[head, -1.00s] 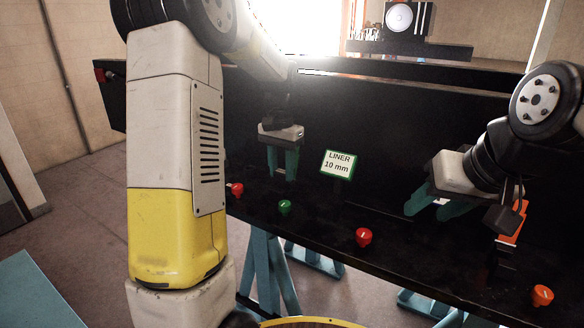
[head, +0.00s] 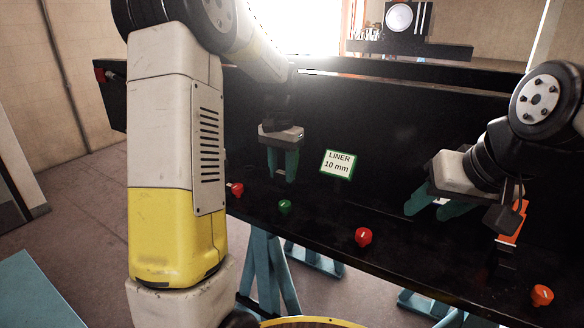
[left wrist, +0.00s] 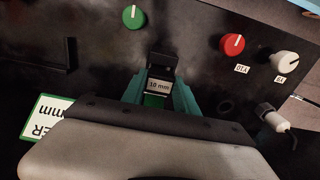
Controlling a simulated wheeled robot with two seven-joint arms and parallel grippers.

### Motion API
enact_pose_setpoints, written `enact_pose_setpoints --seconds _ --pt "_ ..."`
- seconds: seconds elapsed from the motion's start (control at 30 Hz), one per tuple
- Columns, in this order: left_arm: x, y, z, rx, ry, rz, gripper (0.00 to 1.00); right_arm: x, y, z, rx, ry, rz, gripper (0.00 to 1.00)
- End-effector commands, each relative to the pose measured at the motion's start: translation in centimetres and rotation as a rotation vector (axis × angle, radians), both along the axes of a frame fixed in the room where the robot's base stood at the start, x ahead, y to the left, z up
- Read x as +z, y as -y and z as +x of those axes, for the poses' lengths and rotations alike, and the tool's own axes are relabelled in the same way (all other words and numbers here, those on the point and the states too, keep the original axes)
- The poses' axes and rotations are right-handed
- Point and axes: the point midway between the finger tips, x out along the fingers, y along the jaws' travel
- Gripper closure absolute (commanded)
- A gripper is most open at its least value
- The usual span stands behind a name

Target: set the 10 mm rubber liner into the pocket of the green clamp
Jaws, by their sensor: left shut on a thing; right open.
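My left gripper (head: 281,178) hangs in front of the black panel, left of the LINER 10 mm sign (head: 338,164). In the left wrist view its teal fingers (left wrist: 160,95) are shut around a small dark piece labelled 10 mm, the rubber liner (left wrist: 162,66). A green part (left wrist: 154,101), perhaps the green clamp, shows just below the label between the fingers. I cannot tell whether the liner sits in a pocket. The head view does not show the held piece clearly. My right gripper (head: 438,208) is open at the right, apart from the left one.
An orange part (head: 513,222) stands beside my right gripper. The left wrist view also shows a white knob (left wrist: 285,62) and a white plug (left wrist: 271,117).

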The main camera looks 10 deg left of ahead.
Motion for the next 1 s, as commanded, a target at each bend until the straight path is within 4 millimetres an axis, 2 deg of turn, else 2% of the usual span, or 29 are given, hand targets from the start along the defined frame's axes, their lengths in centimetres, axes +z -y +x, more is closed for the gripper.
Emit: enact_pose_setpoints --seconds 1.0 --pt "-2.6 0.0 0.0 0.000 -0.001 0.000 1.00 0.0 0.0 0.0 0.000 0.000 0.000 0.56"
